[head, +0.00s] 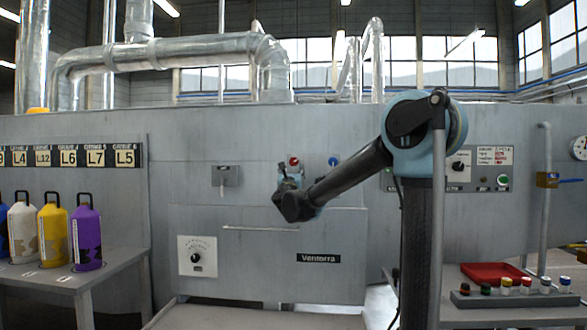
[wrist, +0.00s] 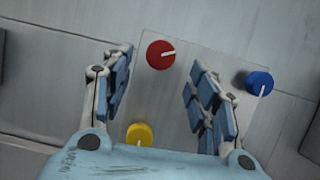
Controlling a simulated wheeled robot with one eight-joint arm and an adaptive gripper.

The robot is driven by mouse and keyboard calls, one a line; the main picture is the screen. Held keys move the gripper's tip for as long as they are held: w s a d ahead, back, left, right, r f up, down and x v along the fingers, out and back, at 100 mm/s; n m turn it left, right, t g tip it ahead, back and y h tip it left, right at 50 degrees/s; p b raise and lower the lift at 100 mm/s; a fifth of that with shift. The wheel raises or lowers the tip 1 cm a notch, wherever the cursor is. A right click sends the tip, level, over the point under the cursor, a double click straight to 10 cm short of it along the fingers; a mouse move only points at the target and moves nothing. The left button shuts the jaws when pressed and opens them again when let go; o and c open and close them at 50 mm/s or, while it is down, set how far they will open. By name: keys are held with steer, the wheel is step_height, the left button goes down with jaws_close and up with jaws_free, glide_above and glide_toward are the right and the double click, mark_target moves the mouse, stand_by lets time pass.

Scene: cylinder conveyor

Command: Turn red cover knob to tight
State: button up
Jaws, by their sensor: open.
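The red cover knob (wrist: 160,54) is round with a white pointer line and sits on a pale plate on the machine's front. In the wrist view it shows ahead of my gripper (wrist: 160,88), between and a little beyond the two open fingers. Its pointer aims right and slightly up in that view. The knob also shows small in the head view (head: 294,161), just above my gripper (head: 290,180). The fingers do not appear to touch the knob, though the exact gap cannot be told. Any "tight" marking is not readable.
A blue knob (wrist: 259,82) sits right of the right finger, and a yellow knob (wrist: 139,134) lies between the finger bases. A handle on a grey box (head: 225,176) is left of my gripper. A table with bottles (head: 87,236) is at far left; a red tray (head: 495,273) is at right.

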mark_target(293, 163)
steer(key=shift+x, duration=2.85)
steer(key=c, duration=1.1)
